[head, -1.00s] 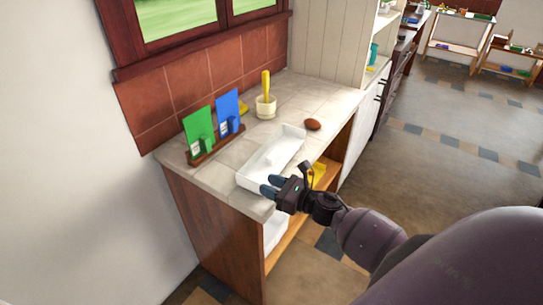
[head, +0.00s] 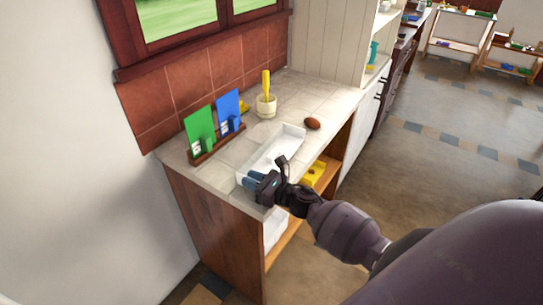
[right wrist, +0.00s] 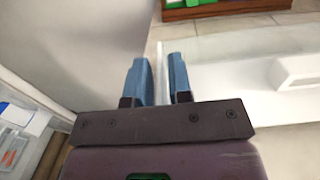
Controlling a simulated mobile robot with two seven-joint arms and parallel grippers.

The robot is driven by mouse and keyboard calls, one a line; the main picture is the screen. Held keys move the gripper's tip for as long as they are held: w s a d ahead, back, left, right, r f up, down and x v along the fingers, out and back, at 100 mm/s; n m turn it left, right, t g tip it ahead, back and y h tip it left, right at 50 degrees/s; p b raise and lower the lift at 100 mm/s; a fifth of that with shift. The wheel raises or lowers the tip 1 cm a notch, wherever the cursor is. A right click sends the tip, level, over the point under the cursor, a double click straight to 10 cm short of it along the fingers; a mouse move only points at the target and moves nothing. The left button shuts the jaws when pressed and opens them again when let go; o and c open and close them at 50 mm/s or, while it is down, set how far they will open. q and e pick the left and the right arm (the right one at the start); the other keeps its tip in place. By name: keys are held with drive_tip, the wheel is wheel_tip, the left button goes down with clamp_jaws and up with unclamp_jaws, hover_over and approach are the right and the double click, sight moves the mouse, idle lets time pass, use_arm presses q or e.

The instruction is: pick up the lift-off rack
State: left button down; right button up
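A long white open tray (head: 286,145) with a raised white block inside lies on the tiled counter; I take it for the lift-off rack. My right gripper (head: 255,180) is at its near end and covers part of it. In the right wrist view the two blue fingers (right wrist: 160,78) stand apart, with the tray's thin white edge showing between them. The tray (right wrist: 235,80) extends to the right there. I cannot tell whether the fingers touch it. My left gripper is not in view.
A wooden holder (head: 216,146) with green and blue cards stands at the counter's back left. A white cup (head: 266,106) with a yellow-handled tool and a brown oval object (head: 312,123) are beyond the tray. A yellow object (head: 314,172) is on the shelf below.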

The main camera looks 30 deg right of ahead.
clamp_jaws()
drive_tip(key=shift+r, duration=0.1)
